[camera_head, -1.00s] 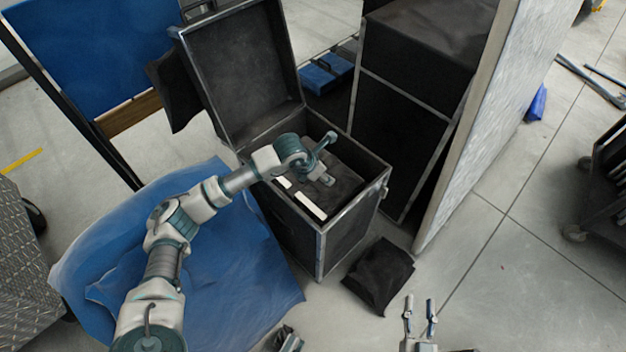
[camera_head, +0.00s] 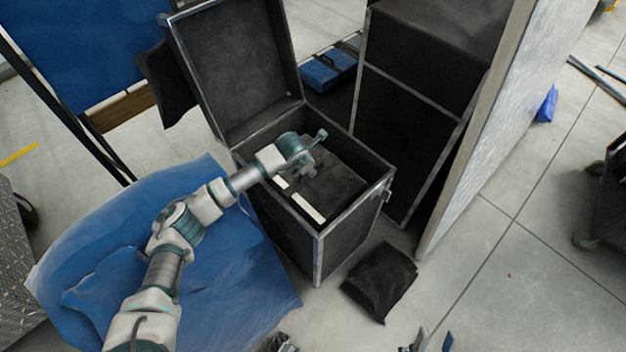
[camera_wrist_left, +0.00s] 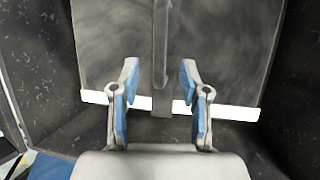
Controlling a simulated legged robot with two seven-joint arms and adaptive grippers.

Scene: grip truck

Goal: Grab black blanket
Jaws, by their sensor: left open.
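An open black case (camera_head: 318,240) with metal edges holds a dark, flat-topped item (camera_head: 335,188) with white strips at its near side. I cannot tell for sure that this is the black blanket. In the left wrist view the dark item (camera_wrist_left: 215,50) has a strap (camera_wrist_left: 160,30) down its middle and a white edge. My left gripper (camera_wrist_left: 160,66) is open, its fingers on either side of the strap; contact is unclear. In the head view my left gripper (camera_head: 316,153) is inside the case. My right gripper (camera_head: 432,342) is open, cut by the bottom edge.
A black folded cloth or bag (camera_head: 380,282) lies on the floor right of the case. A blue sheet (camera_head: 235,270) lies under my left arm. A tall black case (camera_head: 410,140) and a pale panel (camera_head: 480,150) stand behind.

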